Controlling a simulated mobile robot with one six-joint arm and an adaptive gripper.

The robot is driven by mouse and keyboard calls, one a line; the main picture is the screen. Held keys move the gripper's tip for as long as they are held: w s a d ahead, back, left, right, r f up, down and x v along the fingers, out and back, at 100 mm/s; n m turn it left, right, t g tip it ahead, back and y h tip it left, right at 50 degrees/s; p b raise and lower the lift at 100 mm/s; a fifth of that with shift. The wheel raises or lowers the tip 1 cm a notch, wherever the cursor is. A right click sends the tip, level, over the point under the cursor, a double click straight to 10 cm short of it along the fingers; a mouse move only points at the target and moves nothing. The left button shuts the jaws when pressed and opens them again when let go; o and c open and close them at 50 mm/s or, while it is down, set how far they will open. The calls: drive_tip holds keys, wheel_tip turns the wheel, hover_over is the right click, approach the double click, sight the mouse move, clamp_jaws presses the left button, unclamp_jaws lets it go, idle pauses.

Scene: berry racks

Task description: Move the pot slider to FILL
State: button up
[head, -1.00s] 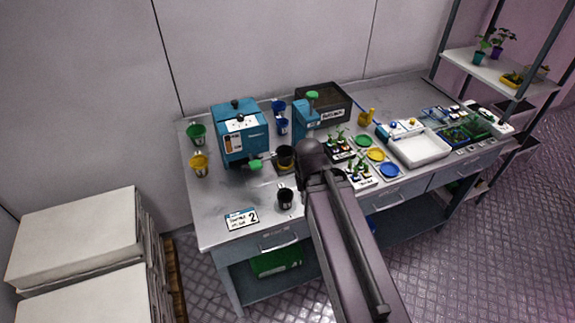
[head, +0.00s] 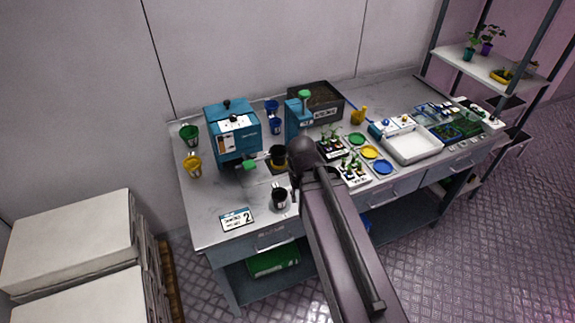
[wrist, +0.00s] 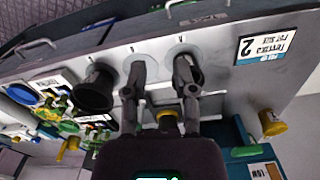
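A black pot (head: 278,155) with yellow at its base sits between the two blue machines, by the green-tipped handle; I cannot tell for sure that this is the pot slider, and no FILL mark is readable. In the wrist view a yellow part (wrist: 167,118) shows low between my fingers. My gripper (wrist: 160,75) is open and empty, its fingers pointing towards the bench's front edge. A black cup (wrist: 196,74) is partly hidden behind the right finger. Another black cup (wrist: 95,92) stands left of the left finger.
The left blue machine (head: 232,130) and a smaller blue machine (head: 297,117) stand at the back of the bench. A label marked 2 (head: 237,220) lies at the front left. Seedling trays, coloured discs and a white tray (head: 415,149) fill the right side.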

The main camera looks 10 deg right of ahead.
drive_tip(key=w+d+r+n+p, duration=0.1)
drive_tip(key=w, duration=0.6)
drive_tip(key=w+d+r+n+p, duration=0.1)
drive_tip(key=w+d+r+p, duration=0.1)
drive_tip(key=w, duration=0.5)
drive_tip(key=w+d+r+n+p, duration=0.1)
drive_tip(key=w+d+n, duration=0.1)
drive_tip(key=w, duration=0.5)
drive_tip(key=shift+d+r, duration=0.15)
drive_tip(key=shift+d, duration=0.1)
drive_tip(key=shift+s, duration=0.1)
drive_tip(key=shift+f, duration=0.2)
wheel_tip(320, 180, down, 13)
drive_tip(key=b, duration=1.3)
drive_tip(key=shift+f, duration=0.2)
drive_tip(key=shift+b, duration=0.3)
clamp_jaws()
